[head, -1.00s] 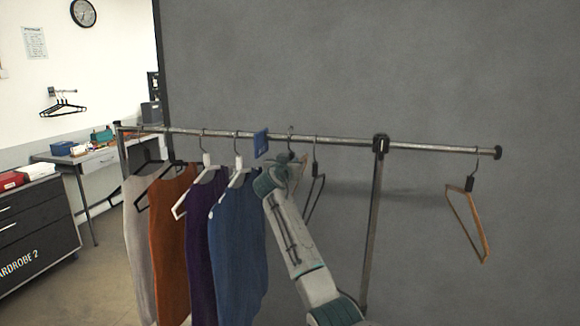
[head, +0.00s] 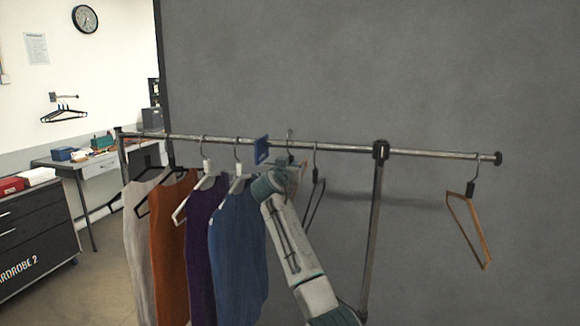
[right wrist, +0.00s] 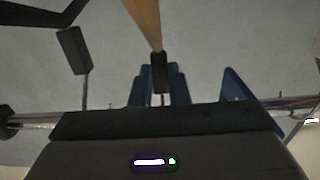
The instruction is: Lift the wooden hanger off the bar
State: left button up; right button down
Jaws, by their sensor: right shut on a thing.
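The wooden hanger (head: 299,172) shows in the head view as a tan strip behind my right gripper (head: 284,172), most of it hidden. Its hook stands higher above the bar (head: 345,150) than the neighbouring hooks do. In the right wrist view, the pale wooden hanger (right wrist: 146,20) runs into a black neck block, and the blue fingers of my right gripper (right wrist: 158,84) are closed on that block. The bar (right wrist: 30,122) crosses low in that view; my gripper body hides where it passes the hook. My left gripper is out of view.
A blue divider (head: 261,150) and a blue garment (head: 237,245) hang just left of the gripper. A dark hanger (head: 314,200) hangs close on its right. Another wooden-coloured hanger (head: 467,230) hangs near the right end. The bar is free between the post (head: 375,230) and that hanger.

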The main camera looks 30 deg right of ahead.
jog(key=shift+b+v, duration=0.3)
jog(key=shift+v, duration=3)
jog(key=shift+d, duration=0.1)
